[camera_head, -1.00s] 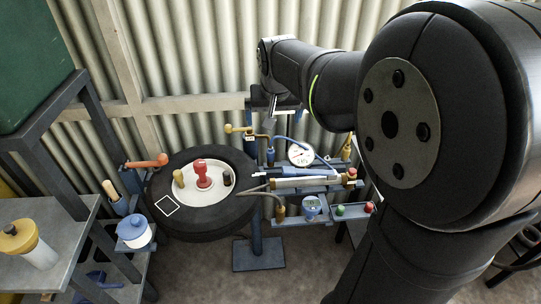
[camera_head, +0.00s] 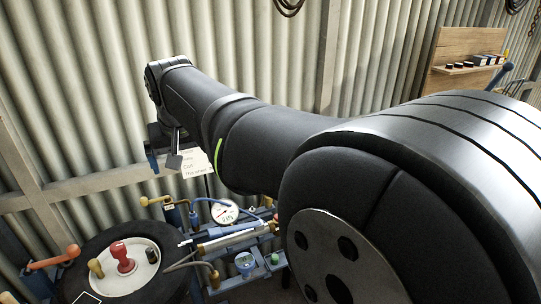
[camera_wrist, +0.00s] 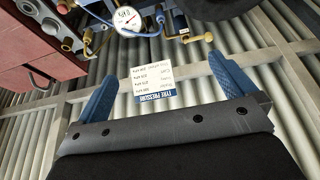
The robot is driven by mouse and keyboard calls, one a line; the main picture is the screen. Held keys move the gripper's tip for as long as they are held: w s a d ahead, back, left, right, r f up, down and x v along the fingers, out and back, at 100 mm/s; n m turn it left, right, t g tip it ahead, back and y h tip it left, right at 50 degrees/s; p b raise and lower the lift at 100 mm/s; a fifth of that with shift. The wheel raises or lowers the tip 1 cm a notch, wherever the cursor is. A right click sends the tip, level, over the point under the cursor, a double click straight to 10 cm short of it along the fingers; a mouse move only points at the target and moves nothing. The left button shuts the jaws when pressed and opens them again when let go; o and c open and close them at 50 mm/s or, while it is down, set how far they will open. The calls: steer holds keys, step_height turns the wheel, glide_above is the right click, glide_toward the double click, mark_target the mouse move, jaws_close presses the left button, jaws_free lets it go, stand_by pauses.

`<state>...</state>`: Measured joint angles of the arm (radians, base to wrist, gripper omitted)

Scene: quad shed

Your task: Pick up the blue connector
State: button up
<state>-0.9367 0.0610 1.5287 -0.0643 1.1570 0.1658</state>
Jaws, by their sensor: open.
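A small blue fitting (camera_head: 193,218) hangs near the gauge, beside a yellow-handled brass valve. It also shows in the wrist view (camera_wrist: 160,19) at the top, and I take it for the blue connector, though it is too small to be sure. My gripper (camera_wrist: 160,68) has its two blue fingers wide apart with nothing between them. In the head view my gripper (camera_head: 165,155) is above and left of the fitting, partly hidden by the wrist, in front of the corrugated wall.
A tyre pressure sign (camera_wrist: 153,82) hangs on the wall. A wooden shelf (camera_head: 440,55) is at upper right.

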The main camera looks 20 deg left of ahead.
steer(key=c, duration=1.1)
steer(key=shift+w+f, duration=0.1)
steer(key=n+g+h, duration=0.3)
steer(key=n, duration=0.4)
glide_above(193, 213)
step_height(193, 213, down, 12)
steer(key=f, duration=1.2)
steer(key=shift+s+a+f, duration=0.2)
steer(key=shift+s+a, duration=0.1)
steer(key=shift+w+d+f, duration=0.1)
steer(key=shift+d+f, duration=0.05)
steer(key=shift+f, duration=1.25)
steer(key=shift+w+d+f, duration=0.1)
steer(key=shift+d+f, duration=0.05)
steer(key=shift+f, duration=1.2)
